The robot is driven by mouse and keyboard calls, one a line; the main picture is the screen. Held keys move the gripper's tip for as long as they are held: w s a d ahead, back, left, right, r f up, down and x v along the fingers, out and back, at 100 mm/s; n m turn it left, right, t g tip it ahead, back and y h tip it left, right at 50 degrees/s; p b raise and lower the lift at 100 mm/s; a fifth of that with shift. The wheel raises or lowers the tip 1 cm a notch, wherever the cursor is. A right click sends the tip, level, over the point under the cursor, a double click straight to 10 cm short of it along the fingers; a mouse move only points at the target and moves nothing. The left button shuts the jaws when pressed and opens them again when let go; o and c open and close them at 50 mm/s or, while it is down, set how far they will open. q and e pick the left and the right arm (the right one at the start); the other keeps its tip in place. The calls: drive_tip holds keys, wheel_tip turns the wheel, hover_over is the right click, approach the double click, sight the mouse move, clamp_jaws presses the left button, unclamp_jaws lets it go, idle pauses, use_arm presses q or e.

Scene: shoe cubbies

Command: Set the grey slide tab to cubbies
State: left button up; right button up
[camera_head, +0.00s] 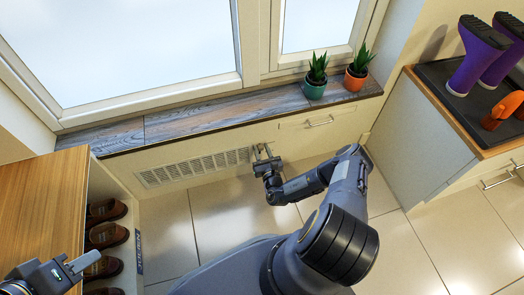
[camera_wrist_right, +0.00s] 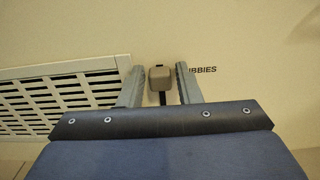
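The grey slide tab (camera_wrist_right: 160,77) shows in the right wrist view as a small block on a dark vertical slot in the cream panel. Part of a printed label (camera_wrist_right: 199,70), reading "BBIES", is just right of it, its start hidden by a finger. My right gripper (camera_wrist_right: 160,88) is open, with one finger on each side of the tab and a visible gap to both. In the head view the right gripper (camera_head: 262,152) is at the panel under the window bench, where the tab is too small to make out. My left gripper (camera_head: 75,264) is at the lower left, away from the panel.
A vent grille (camera_head: 195,167) is left of the right gripper. A wooden-topped cubby unit (camera_head: 40,200) with brown shoes (camera_head: 106,237) stands at left. Potted plants (camera_head: 315,88) sit on the bench (camera_head: 215,115). A cabinet with purple boots (camera_head: 475,58) is at right. Tiled floor (camera_head: 410,255) is clear.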

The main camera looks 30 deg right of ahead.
drive_tip(key=shift+s, duration=0.1)
drive_tip(key=p+v, duration=0.2)
drive_tip(key=v, duration=0.5)
drive_tip(key=shift+s+p, duration=0.3)
drive_tip(key=shift+p, duration=0.05)
